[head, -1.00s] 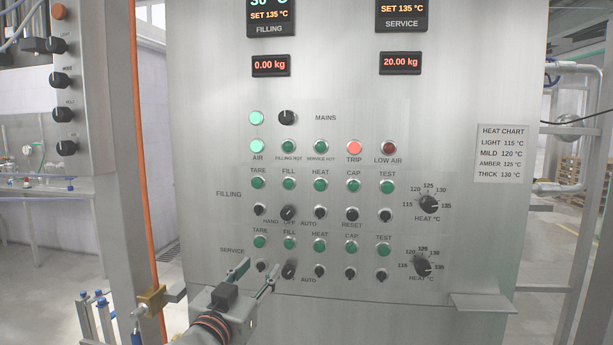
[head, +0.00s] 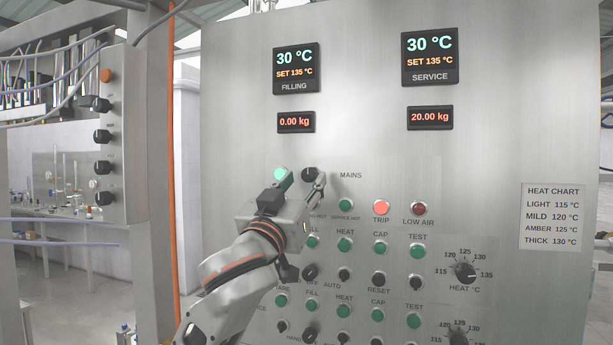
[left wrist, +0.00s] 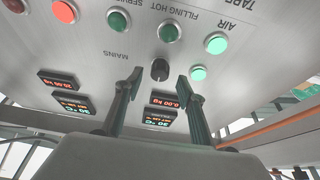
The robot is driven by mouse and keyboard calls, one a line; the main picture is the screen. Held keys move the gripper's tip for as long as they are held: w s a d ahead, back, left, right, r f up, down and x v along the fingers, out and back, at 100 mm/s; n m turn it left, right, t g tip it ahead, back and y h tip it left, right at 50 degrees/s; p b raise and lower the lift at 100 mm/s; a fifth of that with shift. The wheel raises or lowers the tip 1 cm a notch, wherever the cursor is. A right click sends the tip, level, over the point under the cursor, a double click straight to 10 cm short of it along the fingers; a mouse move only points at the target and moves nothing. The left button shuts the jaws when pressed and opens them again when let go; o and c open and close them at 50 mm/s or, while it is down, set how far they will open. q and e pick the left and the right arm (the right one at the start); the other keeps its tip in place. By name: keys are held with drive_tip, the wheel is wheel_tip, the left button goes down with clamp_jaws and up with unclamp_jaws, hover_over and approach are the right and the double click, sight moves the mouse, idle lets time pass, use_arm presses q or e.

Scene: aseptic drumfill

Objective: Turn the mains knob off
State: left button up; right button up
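The mains knob (head: 309,174) is a small black knob on the steel panel, left of the word MAINS. It also shows in the left wrist view (left wrist: 160,69). My left gripper (head: 303,184) is open in front of the panel, with its fingertips close to the knob. In the left wrist view the knob appears between the two fingertips (left wrist: 159,76), touching neither. I cannot tell how far the tips are from the panel face. A lit green lamp (head: 281,174) is left of the knob, near one fingertip. My right gripper is not in view.
Below are a lit red TRIP lamp (head: 381,207), a dark LOW AIR lamp (head: 418,209) and rows of green buttons and black selectors, partly hidden by my left arm. A grey box with knobs (head: 116,150) stands at the left. Displays (head: 296,122) sit above.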

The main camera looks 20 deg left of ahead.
sight(310, 175)
use_arm(q)
drive_tip(key=shift+x, duration=1.1)
drive_tip(key=c, duration=1.1)
